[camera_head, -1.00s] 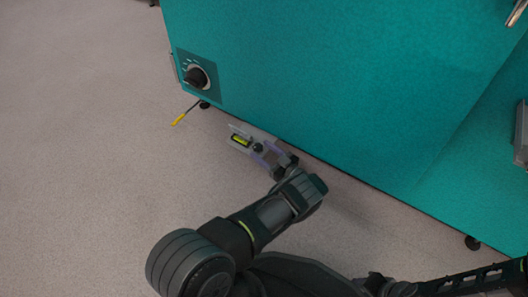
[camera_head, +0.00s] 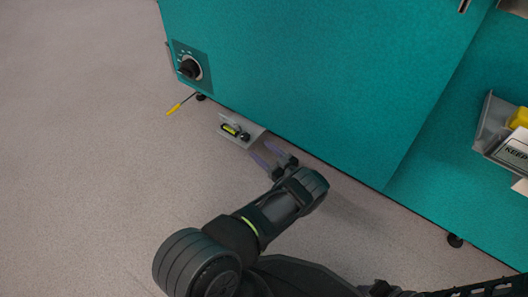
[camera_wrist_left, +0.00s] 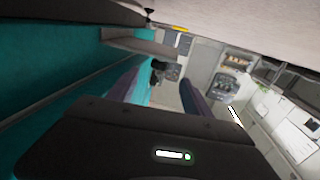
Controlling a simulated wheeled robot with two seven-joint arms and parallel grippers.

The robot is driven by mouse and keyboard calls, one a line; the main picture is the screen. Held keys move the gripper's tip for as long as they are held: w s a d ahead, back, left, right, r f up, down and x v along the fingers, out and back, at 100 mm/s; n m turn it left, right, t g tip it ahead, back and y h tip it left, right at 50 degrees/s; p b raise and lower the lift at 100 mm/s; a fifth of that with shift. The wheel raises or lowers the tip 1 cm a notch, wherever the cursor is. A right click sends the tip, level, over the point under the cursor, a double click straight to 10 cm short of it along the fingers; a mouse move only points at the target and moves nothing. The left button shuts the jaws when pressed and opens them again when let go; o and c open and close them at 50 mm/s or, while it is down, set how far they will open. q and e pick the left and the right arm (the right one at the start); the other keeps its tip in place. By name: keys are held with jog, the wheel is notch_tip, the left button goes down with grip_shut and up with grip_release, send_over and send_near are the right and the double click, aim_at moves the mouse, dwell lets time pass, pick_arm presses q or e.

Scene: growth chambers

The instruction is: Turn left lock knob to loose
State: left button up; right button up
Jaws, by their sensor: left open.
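A black round knob (camera_head: 189,68) with a pale dial ring sits on a dark plate at the lower left of the teal cabinet. A smaller dark knob (camera_head: 245,137) sits beside a yellow-green level vial (camera_head: 230,129) on a grey bracket (camera_head: 256,133) low at the cabinet's bottom edge. I cannot tell which is the left lock knob. My left gripper (camera_head: 260,150) is open, with purple fingers pointing at the bracket, a little apart from it. In the left wrist view, the gripper (camera_wrist_left: 163,88) has an empty gap between its fingers. My right gripper is out of view.
The teal cabinet (camera_head: 310,80) fills the upper middle. A yellow-handled tool (camera_head: 174,109) sticks out near its left foot. A grey holder (camera_head: 490,125) with yellow and white items hangs at right. The floor (camera_head: 80,170) at left is clear.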

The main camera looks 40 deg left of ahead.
pick_arm(q)
jog(key=shift+a, duration=0.1)
jog(key=d+f+m+t+h+p, duration=0.1)
jog(key=d+m+h, duration=0.1)
jog(key=h, duration=0.1)
jog(key=s+d+f+m+t+h, duration=0.1)
jog(key=d+f+m+h, duration=0.1)
jog(key=h, duration=0.1)
jog(key=d+f+m+t+h+p, duration=0.1)
jog(key=d+m+h, duration=0.1)
jog(key=d+h, duration=0.1)
jog(key=shift+s+f+m+p, duration=0.15)
jog(key=shift+s+m+p, duration=0.15)
jog(key=shift+s+m, duration=0.1)
jog(key=s+d+r+m+g+h, duration=0.1)
jog(key=s+d+r+m+h, duration=0.1)
jog(key=s+d, duration=0.5)
jog(key=s+d+r+m+g+h+p, duration=0.1)
jog(key=s+d+r+h, duration=0.3)
jog(key=d, duration=0.8)
jog(key=s+d+r+m+g+h+p, duration=0.1)
jog(key=s+d+r+m+h, duration=0.2)
jog(key=s+d+h, duration=0.3)
jog(key=s+d+m, duration=0.1)
jog(key=s+d, duration=0.3)
jog(key=s, duration=0.1)
jog(key=shift+d+r+g+h, duration=0.25)
jog(key=shift+r+g+h, duration=0.05)
jog(key=shift+r+g, duration=0.1)
jog(key=shift+c, duration=0.2)
